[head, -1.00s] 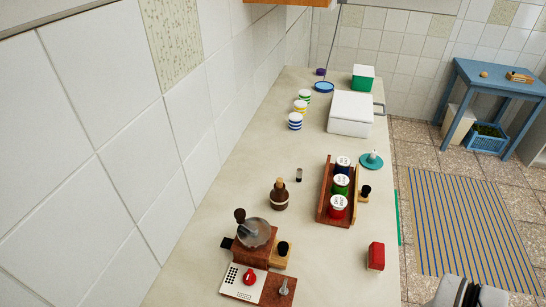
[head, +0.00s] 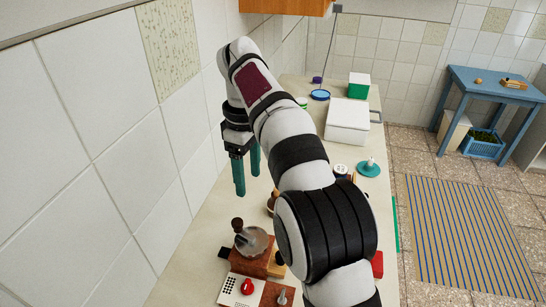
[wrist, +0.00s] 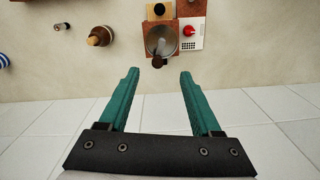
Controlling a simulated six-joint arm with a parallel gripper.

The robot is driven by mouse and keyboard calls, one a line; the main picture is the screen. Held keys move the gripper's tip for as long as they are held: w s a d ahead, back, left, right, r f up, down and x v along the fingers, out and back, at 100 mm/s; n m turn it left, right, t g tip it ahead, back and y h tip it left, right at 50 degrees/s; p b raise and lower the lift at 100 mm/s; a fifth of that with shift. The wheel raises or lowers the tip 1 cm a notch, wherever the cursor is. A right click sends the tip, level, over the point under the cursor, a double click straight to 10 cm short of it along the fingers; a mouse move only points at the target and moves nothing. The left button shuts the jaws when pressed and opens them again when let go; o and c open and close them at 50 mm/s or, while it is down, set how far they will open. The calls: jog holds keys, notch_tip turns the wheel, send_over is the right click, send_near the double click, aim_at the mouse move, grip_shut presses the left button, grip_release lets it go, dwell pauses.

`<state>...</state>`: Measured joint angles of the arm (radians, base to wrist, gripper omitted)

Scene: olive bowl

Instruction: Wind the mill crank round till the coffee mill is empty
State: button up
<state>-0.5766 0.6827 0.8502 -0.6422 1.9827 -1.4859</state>
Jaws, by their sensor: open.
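The coffee mill (head: 253,243) has a brown wooden body with a round grey metal top and stands at the near end of the counter. Its crank has a dark brown knob (head: 237,224) at the left of the top. The mill also shows in the wrist view (wrist: 162,40), with the knob (wrist: 157,62) on the side toward my fingers. My gripper (head: 247,180) is open and empty, with two teal fingers pointing down above the counter, beyond the mill and near the tiled wall. In the wrist view the fingers (wrist: 158,75) are apart, with nothing between them.
A white panel with a red knob (head: 247,287) sits in front of the mill. A brown bottle-like item (wrist: 100,36) stands nearby on the counter. A white box (head: 347,121) stands farther back. My arm hides much of the rack and the counter's middle.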

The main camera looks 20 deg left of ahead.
aim_at(237, 222)
jog(key=a+f, duration=0.1)
jog(key=f, duration=0.4)
jog(key=a+f+n, duration=0.1)
jog(key=f, duration=0.5)
jog(key=a+f+n, duration=0.1)
jog(key=a+f, duration=0.1)
jog(key=f, duration=0.4)
jog(key=shift+w+a+f, duration=0.1)
jog(key=shift+w+f, duration=0.15)
jog(key=shift+w, duration=0.05)
grip_shut()
